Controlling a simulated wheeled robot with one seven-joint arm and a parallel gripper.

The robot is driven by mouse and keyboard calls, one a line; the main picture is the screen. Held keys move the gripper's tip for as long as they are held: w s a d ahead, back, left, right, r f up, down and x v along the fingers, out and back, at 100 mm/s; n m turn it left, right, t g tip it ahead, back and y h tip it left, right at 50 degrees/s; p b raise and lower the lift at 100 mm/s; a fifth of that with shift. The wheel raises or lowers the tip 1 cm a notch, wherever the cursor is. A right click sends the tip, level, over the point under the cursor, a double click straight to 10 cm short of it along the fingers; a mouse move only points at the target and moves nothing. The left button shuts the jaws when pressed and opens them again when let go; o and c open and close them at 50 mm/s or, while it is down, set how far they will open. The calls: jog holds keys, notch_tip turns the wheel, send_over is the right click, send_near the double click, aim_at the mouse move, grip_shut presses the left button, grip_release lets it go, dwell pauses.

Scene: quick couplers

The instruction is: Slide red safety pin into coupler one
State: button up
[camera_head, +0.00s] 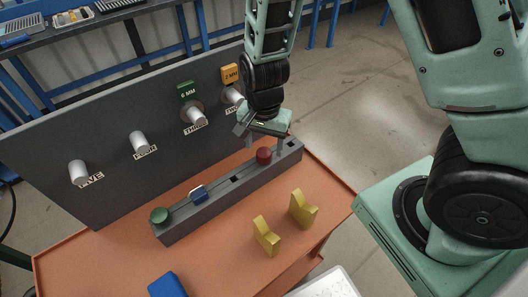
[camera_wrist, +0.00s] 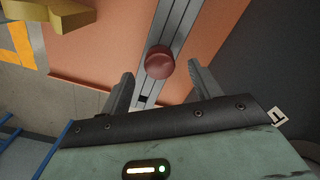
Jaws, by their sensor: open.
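The red safety pin (camera_head: 264,156) stands in the dark slotted rack (camera_head: 222,196), with its round red head up. My gripper (camera_head: 266,148) is above the right end of the rack, pointing down, with its fingers apart on either side of the red head. In the wrist view the red pin (camera_wrist: 160,62) lies just beyond the open fingertips (camera_wrist: 160,80), and no contact with it shows. Coupler one is not seen in the head view; my arm covers that end of the panel. A small white tag (camera_wrist: 278,117) shows at the right in the wrist view.
The grey panel (camera_head: 110,175) carries white cylindrical couplers labelled FIVE, FOUR, THREE and TWO. A green piece (camera_head: 160,216) and a blue piece (camera_head: 198,193) sit in the rack. Two yellow blocks (camera_head: 303,209) and a blue block (camera_head: 167,286) stand on the orange table (camera_head: 110,255).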

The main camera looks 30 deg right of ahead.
aim_at(264, 151)
jog(key=shift+f, duration=1.85)
jog(key=shift+r, duration=0.1)
jog(key=c, duration=1.2)
